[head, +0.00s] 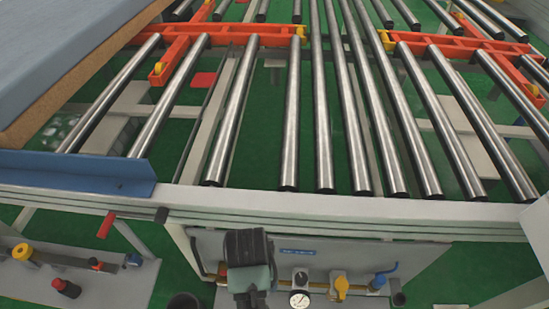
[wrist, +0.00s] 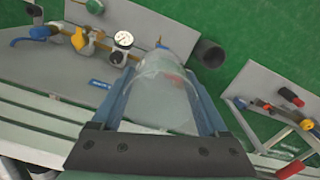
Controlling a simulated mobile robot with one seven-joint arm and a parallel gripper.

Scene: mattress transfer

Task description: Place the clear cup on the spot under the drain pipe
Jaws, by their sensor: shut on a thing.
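The clear cup (wrist: 165,95) is between the two blue-grey fingers of my gripper (wrist: 160,76) in the wrist view. The gripper is shut on it, and a red patch shows through its clear wall. In the head view my gripper (head: 250,285) is low in the middle, in front of the valve panel, and the cup cannot be made out there. A black pipe end (head: 398,298) shows at the right end of the panel's piping; I cannot tell whether it is the drain pipe. The spot under the drain pipe cannot be made out.
A pressure gauge (head: 299,299) and a yellow valve (head: 341,287) are on the panel to the gripper's right. A dark open cylinder (wrist: 210,53) is beyond the cup. The roller conveyor frame (head: 330,207) runs above the panel. Another valve panel (head: 125,280) is at left.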

